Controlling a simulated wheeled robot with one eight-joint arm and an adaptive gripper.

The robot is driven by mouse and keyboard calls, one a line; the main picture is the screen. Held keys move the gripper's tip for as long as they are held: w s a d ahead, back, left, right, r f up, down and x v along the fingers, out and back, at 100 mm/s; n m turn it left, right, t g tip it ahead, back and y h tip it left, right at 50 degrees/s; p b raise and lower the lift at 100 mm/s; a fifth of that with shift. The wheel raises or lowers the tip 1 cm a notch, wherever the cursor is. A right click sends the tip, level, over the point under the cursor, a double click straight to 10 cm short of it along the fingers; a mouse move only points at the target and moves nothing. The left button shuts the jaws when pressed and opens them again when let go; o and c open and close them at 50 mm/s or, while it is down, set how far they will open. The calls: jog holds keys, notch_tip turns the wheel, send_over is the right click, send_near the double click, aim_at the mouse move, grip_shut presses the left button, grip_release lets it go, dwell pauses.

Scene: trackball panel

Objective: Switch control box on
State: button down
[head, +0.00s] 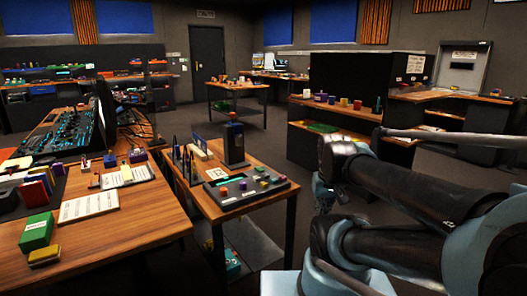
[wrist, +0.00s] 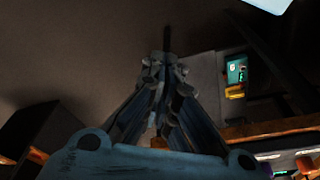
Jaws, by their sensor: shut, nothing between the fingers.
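A dark, low control box (head: 248,190) with several coloured knobs or buttons and a small greenish display strip lies on the small wooden table in the head view, left of my arm. Whether it is on cannot be told at this size. A dark upright block (head: 234,148) with a reddish top stands just behind it. My gripper (wrist: 165,68) shows in the wrist view with its fingers together and nothing between them. In the head view my arm is folded at the right, apart from the box.
The small table (head: 278,205) also holds pens and upright dark items. A larger desk (head: 130,222) at left carries books, papers and a green box (head: 36,232). A shelf unit with cups (head: 344,102) stands behind my arm. Floor between table and shelf unit looks clear.

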jog(key=shift+s+d+f, duration=0.1)
jog(key=shift+s+f, duration=0.25)
jog(key=shift+f, duration=0.05)
jog(key=shift+w+r, duration=0.1)
